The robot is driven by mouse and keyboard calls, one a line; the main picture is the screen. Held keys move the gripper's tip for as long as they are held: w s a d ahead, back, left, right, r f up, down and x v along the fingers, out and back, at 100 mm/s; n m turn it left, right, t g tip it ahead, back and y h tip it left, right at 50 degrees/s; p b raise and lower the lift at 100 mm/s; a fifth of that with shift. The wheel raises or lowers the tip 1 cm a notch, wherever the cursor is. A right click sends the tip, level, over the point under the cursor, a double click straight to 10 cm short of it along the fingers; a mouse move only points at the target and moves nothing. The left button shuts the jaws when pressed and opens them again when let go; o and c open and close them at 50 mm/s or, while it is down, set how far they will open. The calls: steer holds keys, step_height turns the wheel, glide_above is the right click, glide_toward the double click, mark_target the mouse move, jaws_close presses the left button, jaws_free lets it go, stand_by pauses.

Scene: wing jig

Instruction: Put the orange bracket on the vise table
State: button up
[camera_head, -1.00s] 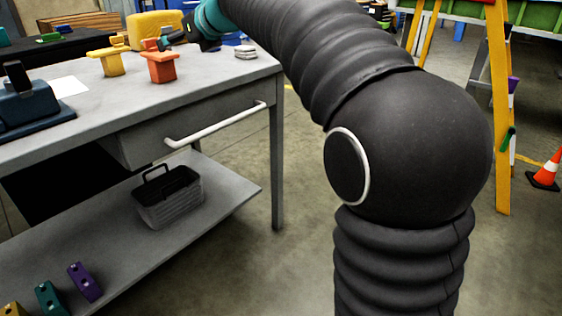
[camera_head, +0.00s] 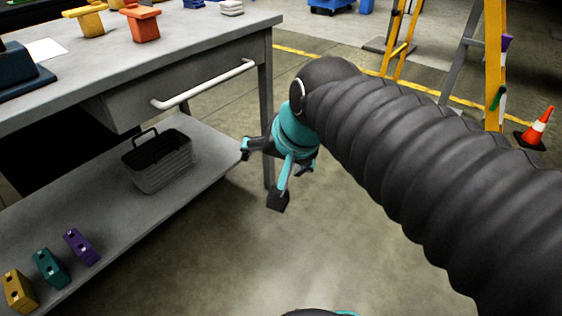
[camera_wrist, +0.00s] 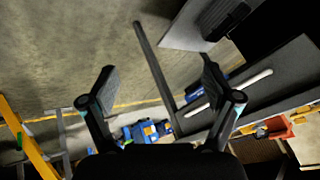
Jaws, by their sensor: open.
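The orange bracket (camera_head: 144,27) stands upright on the grey workbench top (camera_head: 190,45), near its right end, beside a yellow bracket (camera_head: 91,22). A dark blue device (camera_head: 18,75), perhaps a vise, sits at the bench's left edge; I cannot tell whether this bench is the vise table. My gripper (camera_head: 262,175) is open and empty, apart from the bracket, off the bench's right end and below its top.
A drawer with a white handle (camera_head: 205,84) faces me. The lower shelf (camera_head: 105,205) holds a grey basket (camera_head: 160,168) and purple, teal and yellow blocks. A bench leg (camera_head: 265,110) is close to my gripper. A yellow ladder (camera_head: 494,65) and an orange cone (camera_head: 536,128) stand right.

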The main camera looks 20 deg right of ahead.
steer(key=s+d+f+n+g+h, duration=0.1)
steer(key=s+d+f+n, duration=0.2)
steer(key=s+f+n, duration=0.2)
steer(key=shift+s+f, duration=0.75)
steer(key=shift+s, duration=0.35)
